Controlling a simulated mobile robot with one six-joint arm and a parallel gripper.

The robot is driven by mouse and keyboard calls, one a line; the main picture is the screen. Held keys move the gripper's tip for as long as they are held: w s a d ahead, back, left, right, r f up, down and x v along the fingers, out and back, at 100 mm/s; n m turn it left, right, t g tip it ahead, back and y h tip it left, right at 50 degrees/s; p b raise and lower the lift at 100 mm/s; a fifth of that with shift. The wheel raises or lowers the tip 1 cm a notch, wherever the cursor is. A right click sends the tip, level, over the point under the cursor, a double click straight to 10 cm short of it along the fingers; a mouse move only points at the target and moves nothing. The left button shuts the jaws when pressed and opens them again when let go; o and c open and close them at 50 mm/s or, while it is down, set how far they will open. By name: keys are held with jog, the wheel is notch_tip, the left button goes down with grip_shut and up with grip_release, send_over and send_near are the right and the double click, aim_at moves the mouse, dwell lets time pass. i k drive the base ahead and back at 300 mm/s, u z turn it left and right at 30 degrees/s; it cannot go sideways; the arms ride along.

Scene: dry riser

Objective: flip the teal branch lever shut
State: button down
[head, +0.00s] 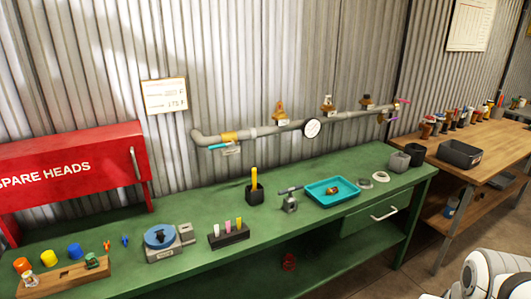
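The teal lever (217,146) shows at the left end of the grey wall pipe (262,131), just below a brass-coloured fitting (230,137). It is small here and lies close to level, pointing left, roughly along the pipe. A small white tag (231,151) hangs just right of it. I cannot tell its exact angle to its branch. Nothing touches it. My gripper is not in view; only white parts of my own body show at the bottom right, far from the lever.
The pipe carries a round gauge (312,127), several brown-orange fittings, a pink lever (402,100) and a purple lever (393,119). Below, the green bench (210,262) holds a blue-topped device (160,236), a black pen cup (254,193), a small vise (289,201) and a teal tray (313,194).

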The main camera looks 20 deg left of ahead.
aim_at(220, 146)
jog(key=u, duration=0.5)
jog(key=i, duration=0.7)
jog(key=u, duration=0.85)
jog(key=i, duration=0.65)
jog(key=u, duration=1.7)
jog(key=k, duration=1.45)
jog(key=z, duration=0.9)
jog(key=i, duration=0.15)
jog(key=u, duration=0.15)
